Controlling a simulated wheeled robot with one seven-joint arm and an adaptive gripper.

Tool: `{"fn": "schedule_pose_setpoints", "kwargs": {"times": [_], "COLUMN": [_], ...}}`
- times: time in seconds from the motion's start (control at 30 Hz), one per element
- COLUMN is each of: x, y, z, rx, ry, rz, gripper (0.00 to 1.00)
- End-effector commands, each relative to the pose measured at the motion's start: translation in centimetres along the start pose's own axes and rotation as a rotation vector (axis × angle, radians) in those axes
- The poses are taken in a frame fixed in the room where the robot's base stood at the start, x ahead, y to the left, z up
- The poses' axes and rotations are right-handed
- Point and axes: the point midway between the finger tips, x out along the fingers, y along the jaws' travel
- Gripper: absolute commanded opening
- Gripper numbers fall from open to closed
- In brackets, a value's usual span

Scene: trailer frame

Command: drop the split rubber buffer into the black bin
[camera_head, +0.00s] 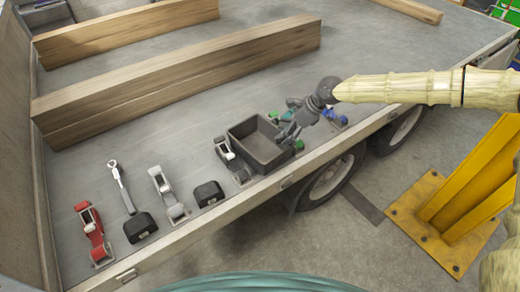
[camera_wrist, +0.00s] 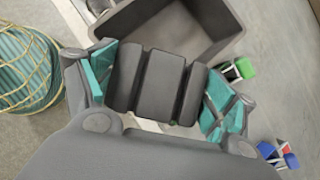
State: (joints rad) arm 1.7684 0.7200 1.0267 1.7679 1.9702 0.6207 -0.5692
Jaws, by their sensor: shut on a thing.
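My gripper (camera_wrist: 158,88) is shut on a dark grey, grooved block, the rubber buffer (camera_wrist: 160,84), held between its teal finger pads. No split can be made out on the side facing the wrist camera. In the head view my gripper (camera_head: 291,122) is at the right side of the black bin (camera_head: 263,168), close to its rim; the held buffer is hard to make out there. The bin also shows in the wrist view (camera_wrist: 235,35), beyond the buffer, with its visible inside empty. I cannot tell how high the buffer is above the rim.
Two black blocks (camera_head: 140,227) (camera_head: 208,193), a red ratchet strap (camera_head: 93,234), a grey ratchet (camera_head: 169,194) and a wrench-like tool (camera_head: 122,186) lie left of the bin. Green and blue pieces lie to its right. Timber beams (camera_head: 180,75) lie behind. The trailer edge runs in front.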

Motion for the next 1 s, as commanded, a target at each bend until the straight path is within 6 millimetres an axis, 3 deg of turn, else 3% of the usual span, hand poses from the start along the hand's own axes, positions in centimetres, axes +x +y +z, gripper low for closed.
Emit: {"fn": "schedule_pose_setpoints", "kwargs": {"times": [1.0], "x": [0.5], "y": [-3.0], "z": [9.5], "rx": [0.577], "ry": [0.001], "rz": [-0.373], "gripper": [0.53]}}
